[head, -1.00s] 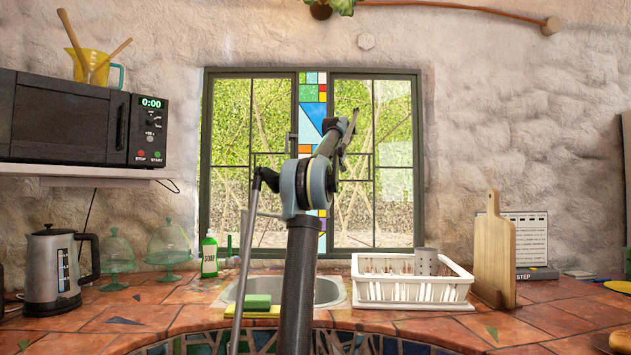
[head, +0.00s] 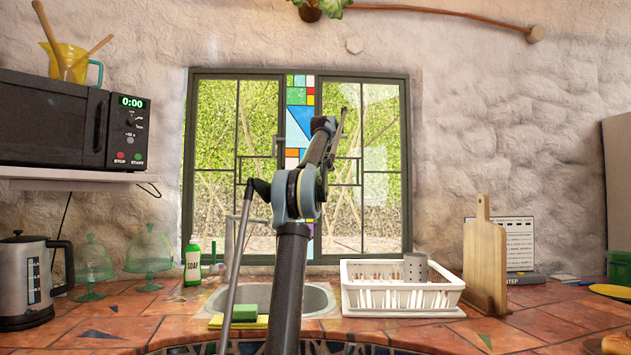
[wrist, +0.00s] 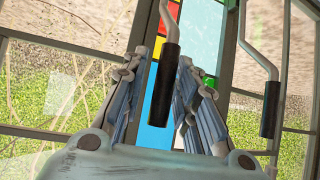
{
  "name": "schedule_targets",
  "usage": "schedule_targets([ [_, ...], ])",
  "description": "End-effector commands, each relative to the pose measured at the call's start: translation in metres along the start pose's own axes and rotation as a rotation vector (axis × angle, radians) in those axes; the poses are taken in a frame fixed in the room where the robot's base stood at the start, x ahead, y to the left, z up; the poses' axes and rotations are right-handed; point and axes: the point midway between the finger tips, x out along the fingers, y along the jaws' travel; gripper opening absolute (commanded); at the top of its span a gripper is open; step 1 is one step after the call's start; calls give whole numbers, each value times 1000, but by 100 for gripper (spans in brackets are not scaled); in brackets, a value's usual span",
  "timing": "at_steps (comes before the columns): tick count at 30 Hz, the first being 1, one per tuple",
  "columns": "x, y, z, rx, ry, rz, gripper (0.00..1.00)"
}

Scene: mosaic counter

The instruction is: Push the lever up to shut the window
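The dark-framed window (head: 404,155) fills the wall behind the sink, with a coloured glass strip down its middle. In the wrist view, a lever with a black grip (wrist: 165,88) hangs down from a grey metal crank, in front of the coloured glass. My gripper (wrist: 161,72) is open, with one finger on each side of this grip and visible gaps between. A second black-gripped lever (wrist: 270,108) hangs to the right, outside the fingers. In the head view, my gripper (head: 338,125) is raised before the window; a lever (head: 279,146) shows left of it. Contact cannot be told.
Below the window are the sink (head: 318,299), a green soap bottle (head: 192,262) and a white dish rack (head: 400,297). A cutting board (head: 484,260) stands at right. A microwave (head: 60,120) sits on a shelf at left. The space around my raised gripper looks clear.

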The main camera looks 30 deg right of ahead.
Motion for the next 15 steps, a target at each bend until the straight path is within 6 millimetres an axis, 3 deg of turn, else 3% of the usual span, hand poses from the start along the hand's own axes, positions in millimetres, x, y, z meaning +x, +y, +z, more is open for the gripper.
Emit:
schedule_targets([
  [10,-3,-3,0,-2,-2,-4,31],
  [15,-20,-3,0,-1,-3,-4,31],
])
